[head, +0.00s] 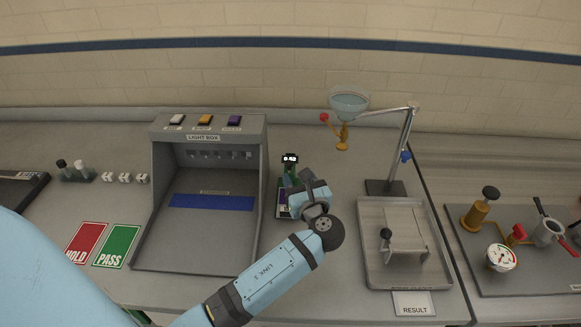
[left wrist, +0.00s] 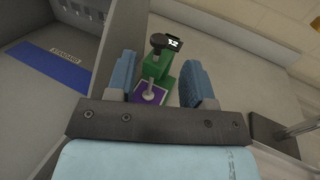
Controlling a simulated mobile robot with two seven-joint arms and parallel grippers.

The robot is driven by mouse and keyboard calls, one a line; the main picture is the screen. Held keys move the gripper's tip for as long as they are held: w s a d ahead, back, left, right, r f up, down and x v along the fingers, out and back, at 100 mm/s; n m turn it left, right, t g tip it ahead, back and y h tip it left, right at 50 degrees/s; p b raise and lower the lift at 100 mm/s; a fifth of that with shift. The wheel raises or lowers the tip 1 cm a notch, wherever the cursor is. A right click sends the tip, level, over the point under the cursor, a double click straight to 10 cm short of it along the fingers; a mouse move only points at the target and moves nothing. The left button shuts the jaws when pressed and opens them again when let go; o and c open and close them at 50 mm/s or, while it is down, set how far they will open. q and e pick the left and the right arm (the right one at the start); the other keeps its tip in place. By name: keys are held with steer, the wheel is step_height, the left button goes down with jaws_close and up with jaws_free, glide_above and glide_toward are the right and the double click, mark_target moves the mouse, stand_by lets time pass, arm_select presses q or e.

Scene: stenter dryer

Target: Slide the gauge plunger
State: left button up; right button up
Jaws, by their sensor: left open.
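The gauge is a small green stand (left wrist: 162,80) with a black knob (left wrist: 158,40) and a lit display (left wrist: 174,43). Its pale metal plunger (left wrist: 149,92) comes down over a purple patch (left wrist: 144,98) on its base. In the head view the gauge's display (head: 290,159) shows just right of the light box, with its lower part largely hidden by my left gripper (head: 291,181). In the left wrist view my left gripper (left wrist: 160,82) is open, its blue fingers on either side of the gauge with gaps. My right gripper is not in view.
The light box (head: 209,137) stands close on the left. A lamp-like stand (head: 404,150), glass funnel (head: 348,105) and grey tray (head: 375,282) are on the right. HOLD (head: 85,243) and PASS (head: 117,246) cards lie at the left. Clear bench lies between gauge and tray.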

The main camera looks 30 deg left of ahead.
arm_select(q)
steer(key=v, duration=0.5)
steer(key=shift+d, duration=0.1)
steer(key=shift+s, duration=0.1)
stand_by(0.3)
